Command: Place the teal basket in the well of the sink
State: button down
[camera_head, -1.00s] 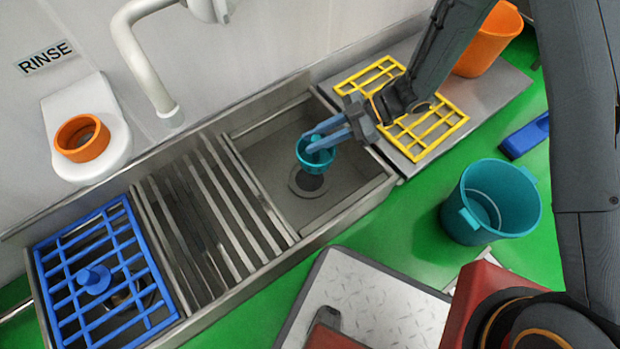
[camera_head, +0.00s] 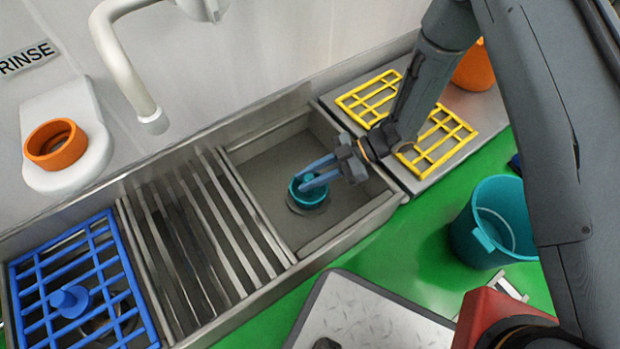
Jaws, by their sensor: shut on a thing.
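The teal basket (camera_head: 309,198) is a small round cup in the sink well (camera_head: 268,171), over the dark ring of the drain on its floor. My gripper (camera_head: 316,176) reaches in from the right, with its blue fingers shut on the basket's upper part. The basket looks roughly upright. I cannot tell whether its bottom touches the well floor. The fingers hide part of its inside.
Metal slats (camera_head: 195,235) and a blue grid (camera_head: 80,285) lie left of the well. A yellow grid (camera_head: 447,140) lies on the right ledge. A teal bucket (camera_head: 495,222) stands on the green floor. A white faucet (camera_head: 125,60) hangs above the slats.

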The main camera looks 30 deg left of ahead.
jog(key=shift+f, duration=0.1)
jog(key=c, duration=1.5)
grip_release()
